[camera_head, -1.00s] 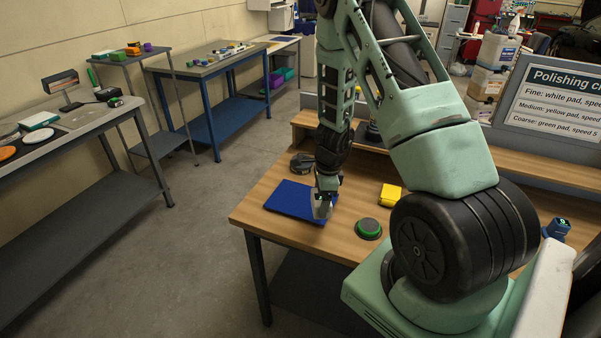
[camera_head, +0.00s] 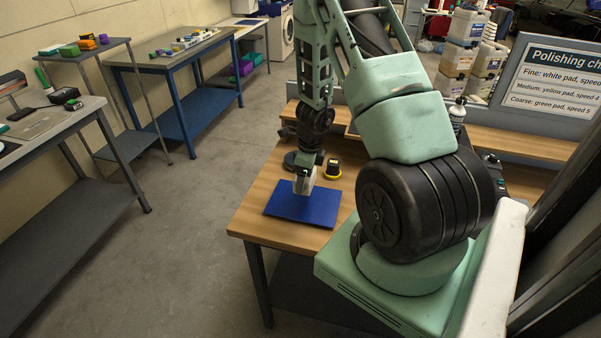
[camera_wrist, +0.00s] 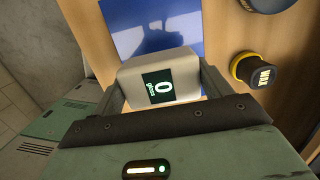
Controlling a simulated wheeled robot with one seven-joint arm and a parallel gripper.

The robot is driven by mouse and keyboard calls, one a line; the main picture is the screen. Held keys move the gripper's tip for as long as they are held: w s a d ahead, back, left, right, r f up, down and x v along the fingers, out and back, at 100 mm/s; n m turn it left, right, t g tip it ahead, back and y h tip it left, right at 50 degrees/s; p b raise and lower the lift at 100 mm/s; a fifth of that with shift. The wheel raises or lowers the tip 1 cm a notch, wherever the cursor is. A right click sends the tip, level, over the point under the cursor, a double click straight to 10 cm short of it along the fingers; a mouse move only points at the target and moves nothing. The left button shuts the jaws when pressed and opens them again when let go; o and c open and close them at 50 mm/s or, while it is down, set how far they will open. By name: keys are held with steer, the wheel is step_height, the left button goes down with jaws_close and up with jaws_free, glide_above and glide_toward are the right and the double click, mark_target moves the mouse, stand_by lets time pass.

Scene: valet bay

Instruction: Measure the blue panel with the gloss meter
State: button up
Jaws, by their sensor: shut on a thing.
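The blue panel (camera_head: 305,207) lies flat on the wooden bench near its front left corner. It also fills the top middle of the wrist view (camera_wrist: 185,22), with a dark shadow or reflection on it. My gripper (camera_head: 304,176) is over the panel's far left part. It is shut on the pale grey gloss meter (camera_wrist: 188,65), whose small dark screen reads 0 gloss. The meter shows as a small pale block in the head view (camera_head: 302,186). I cannot tell whether its underside touches the panel or hangs just above it.
The bench top (camera_head: 257,196) is bare left of the panel. A polishing chart (camera_head: 552,90) stands at the back right.

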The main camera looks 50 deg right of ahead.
steer(key=shift+f+b, duration=2.4)
steer(key=shift+f, duration=0.4)
steer(key=shift+f+b, duration=0.55)
steer(key=shift+r+p, duration=3.3)
steer(key=shift+r, duration=0.2)
